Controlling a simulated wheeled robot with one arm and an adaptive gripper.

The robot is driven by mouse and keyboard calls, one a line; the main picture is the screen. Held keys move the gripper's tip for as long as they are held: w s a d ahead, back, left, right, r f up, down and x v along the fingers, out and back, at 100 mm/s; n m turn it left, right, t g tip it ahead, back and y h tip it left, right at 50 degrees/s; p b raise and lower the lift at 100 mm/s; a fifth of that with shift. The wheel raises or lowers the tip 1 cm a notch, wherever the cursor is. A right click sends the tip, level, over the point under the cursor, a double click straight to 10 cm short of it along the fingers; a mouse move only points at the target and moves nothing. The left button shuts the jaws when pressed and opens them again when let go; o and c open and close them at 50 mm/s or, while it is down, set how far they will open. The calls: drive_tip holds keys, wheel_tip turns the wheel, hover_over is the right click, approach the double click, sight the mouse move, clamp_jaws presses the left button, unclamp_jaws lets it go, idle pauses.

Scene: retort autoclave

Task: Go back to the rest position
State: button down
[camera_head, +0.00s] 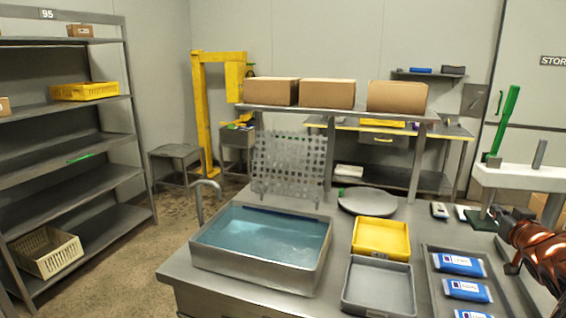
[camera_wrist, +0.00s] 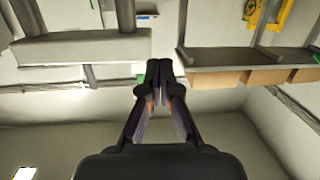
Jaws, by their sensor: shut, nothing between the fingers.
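My gripper (camera_wrist: 159,66) shows in the middle of the wrist view, with its two dark fingers brought together and nothing between them. It points out into the room, clear of any surface. The wrist picture is upside down, with shelf and boxes hanging from the top. In the head view, part of my orange and black arm shows at the right edge, over the right side of the steel table (camera_head: 180,272). I cannot make out the fingers there.
The table holds a water basin (camera_head: 214,262), a yellow tray (camera_head: 381,238), a grey tray (camera_head: 379,287), a round plate (camera_head: 367,202) and a rack with blue pouches (camera_head: 459,264). Cardboard boxes (camera_head: 327,94) sit on the shelf above. A white stand (camera_head: 515,177) is near my arm.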

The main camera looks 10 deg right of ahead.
drive_tip(key=s+a+f+g+y+p, duration=0.15)
drive_tip(key=a+f+g, duration=0.3)
drive_tip(key=a, duration=0.75)
drive_tip(key=s+a+f+g+y+p, duration=0.15)
drive_tip(key=a+f+g, duration=0.3)
drive_tip(key=a, duration=0.85)
drive_tip(key=s+a+f+n+g+y+p, duration=0.1)
drive_tip(key=s+a+n+g+y, duration=0.3)
drive_tip(key=s+a, duration=1.9)
drive_tip(key=f+n+g, duration=0.1)
drive_tip(key=g, duration=0.2)
drive_tip(key=shift+a+f+g+y, duration=0.2)
drive_tip(key=shift+g+y, duration=0.1)
drive_tip(key=shift+g, duration=0.1)
drive_tip(key=shift+s+d, duration=0.1)
